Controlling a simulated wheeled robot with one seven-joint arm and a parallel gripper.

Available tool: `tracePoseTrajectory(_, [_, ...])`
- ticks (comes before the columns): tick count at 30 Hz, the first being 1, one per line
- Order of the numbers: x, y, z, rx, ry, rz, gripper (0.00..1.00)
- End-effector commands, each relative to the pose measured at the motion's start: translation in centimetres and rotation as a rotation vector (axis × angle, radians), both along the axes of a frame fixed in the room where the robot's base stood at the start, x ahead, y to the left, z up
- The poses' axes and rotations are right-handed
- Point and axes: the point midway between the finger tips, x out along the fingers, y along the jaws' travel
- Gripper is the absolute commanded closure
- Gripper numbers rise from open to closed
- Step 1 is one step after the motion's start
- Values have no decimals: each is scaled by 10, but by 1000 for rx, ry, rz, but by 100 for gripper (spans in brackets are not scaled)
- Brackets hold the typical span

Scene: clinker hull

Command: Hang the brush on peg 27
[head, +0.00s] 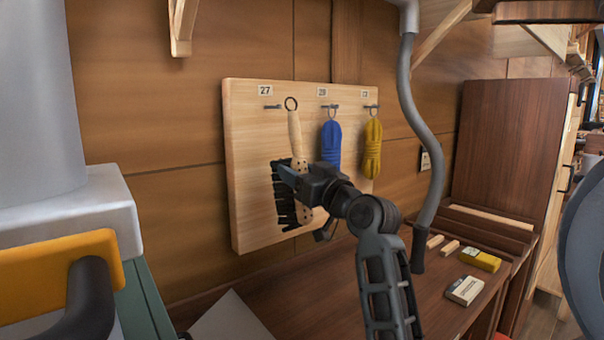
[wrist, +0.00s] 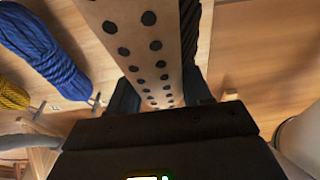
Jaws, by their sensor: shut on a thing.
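The brush (head: 295,135) has a pale wooden handle, a dark ring at its top and black bristles facing left. My gripper (head: 300,185) is shut on its dotted wooden body, in front of the pegboard, and holds it nearly upright with the ring up. In the wrist view the brush body (wrist: 150,45) runs between the fingers (wrist: 160,92). Peg 27 (head: 271,106) is a short metal peg under the "27" label (head: 265,90). The ring appears just right of the peg, not around it; the depth between them is unclear.
The pegboard (head: 250,215) also bears a blue rope bundle (head: 332,143) and a yellow one (head: 373,150) on pegs to the right. Below is a wooden bench (head: 400,300) with a yellow box (head: 480,260) and a white box (head: 465,291). A grey curved pipe (head: 425,130) is at right.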

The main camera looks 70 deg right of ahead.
Motion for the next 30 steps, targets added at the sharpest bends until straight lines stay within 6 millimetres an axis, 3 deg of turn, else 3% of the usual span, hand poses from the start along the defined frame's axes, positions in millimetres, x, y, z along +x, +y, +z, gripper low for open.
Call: tracePoseTrajectory(30, [46,-28,-7,-2,-1,0,86])
